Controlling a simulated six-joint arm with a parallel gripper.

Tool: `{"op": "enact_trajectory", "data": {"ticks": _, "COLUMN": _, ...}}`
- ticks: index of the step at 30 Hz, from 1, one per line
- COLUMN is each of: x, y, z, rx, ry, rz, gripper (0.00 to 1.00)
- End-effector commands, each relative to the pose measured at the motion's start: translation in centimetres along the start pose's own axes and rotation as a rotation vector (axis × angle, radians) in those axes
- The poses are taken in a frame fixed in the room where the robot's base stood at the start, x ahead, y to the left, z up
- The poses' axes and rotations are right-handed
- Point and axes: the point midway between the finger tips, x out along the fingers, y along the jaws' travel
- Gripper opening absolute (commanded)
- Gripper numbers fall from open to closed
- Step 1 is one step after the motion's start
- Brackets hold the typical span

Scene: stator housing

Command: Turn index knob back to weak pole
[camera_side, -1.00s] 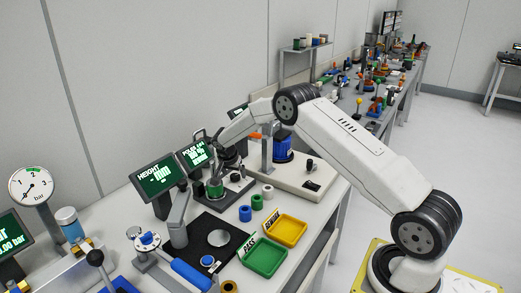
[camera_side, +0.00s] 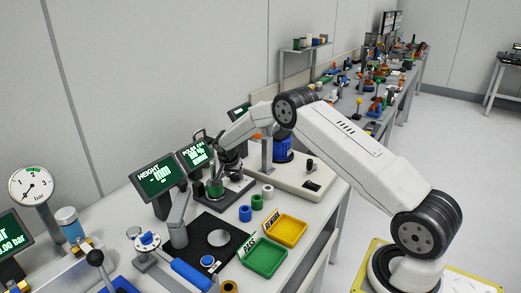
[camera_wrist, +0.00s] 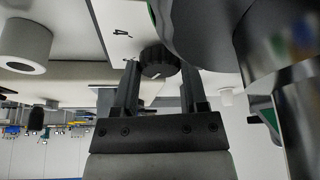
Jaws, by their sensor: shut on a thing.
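The index knob (camera_wrist: 158,63) is a black ribbed knob with a light pointer mark, in the upper middle of the wrist view. My gripper (camera_wrist: 159,78) has one finger on each side of it and is shut on it. A black "4" is printed on the pale surface beside the knob. In the side view my gripper (camera_side: 228,160) reaches down at the pole-check station, and the knob is hidden there. A green cylindrical housing (camera_side: 215,188) stands on the station's dark base. The pole display (camera_side: 195,154) is lit; its value is too small to read surely.
The height display (camera_side: 157,178) stands left of the station. Blue, green and white cylinders stand in front, near the green PASS tray (camera_side: 264,271) and yellow REWORK tray (camera_side: 304,233). A large grey cylinder (camera_wrist: 285,100) crowds the right of the wrist view.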

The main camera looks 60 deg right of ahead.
Motion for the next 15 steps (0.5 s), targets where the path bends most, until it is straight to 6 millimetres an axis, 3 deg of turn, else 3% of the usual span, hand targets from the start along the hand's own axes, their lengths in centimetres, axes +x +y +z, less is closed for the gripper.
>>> {"op": "enact_trajectory", "data": {"ticks": 15, "x": -0.03, "y": 0.15, "z": -0.11, "rx": -0.178, "ry": 0.001, "rz": -0.076, "gripper": 0.0}}
